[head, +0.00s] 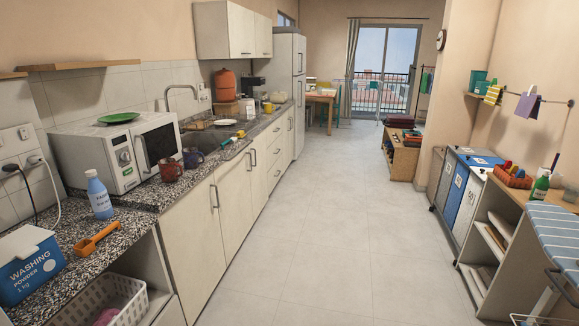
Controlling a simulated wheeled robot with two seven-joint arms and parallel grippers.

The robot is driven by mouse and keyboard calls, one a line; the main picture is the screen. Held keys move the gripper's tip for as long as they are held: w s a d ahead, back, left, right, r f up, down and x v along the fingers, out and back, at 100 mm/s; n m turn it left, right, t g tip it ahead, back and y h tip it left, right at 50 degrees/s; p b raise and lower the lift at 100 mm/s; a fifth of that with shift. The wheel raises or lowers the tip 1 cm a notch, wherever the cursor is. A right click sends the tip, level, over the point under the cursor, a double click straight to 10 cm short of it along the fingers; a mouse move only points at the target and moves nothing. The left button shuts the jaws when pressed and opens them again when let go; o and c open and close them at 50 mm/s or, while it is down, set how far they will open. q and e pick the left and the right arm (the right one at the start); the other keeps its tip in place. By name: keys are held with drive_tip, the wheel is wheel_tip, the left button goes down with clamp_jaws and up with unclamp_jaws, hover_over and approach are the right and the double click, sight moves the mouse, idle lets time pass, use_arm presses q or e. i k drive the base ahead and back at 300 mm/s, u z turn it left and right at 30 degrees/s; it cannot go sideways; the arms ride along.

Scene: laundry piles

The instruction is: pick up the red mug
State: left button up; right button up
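A dark red mug (171,170) stands on the speckled countertop (140,200) in the head view, left of centre. It is in front of the right end of the white microwave (128,152). A dark blue or purple mug (193,158) stands just behind it to the right, close to the sink. Neither of my grippers is in view, so I cannot see whether they are open or shut.
A blue-and-white bottle (99,196), an orange scoop (95,240) and a washing powder box (30,266) are on the near counter. A white basket (125,292) sits below. The floor (315,235) is clear between the cabinets and the right-hand bins (468,188).

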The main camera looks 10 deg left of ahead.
sight(168, 168)
drive_tip(key=i, duration=2.8)
drive_tip(key=u, duration=1.8)
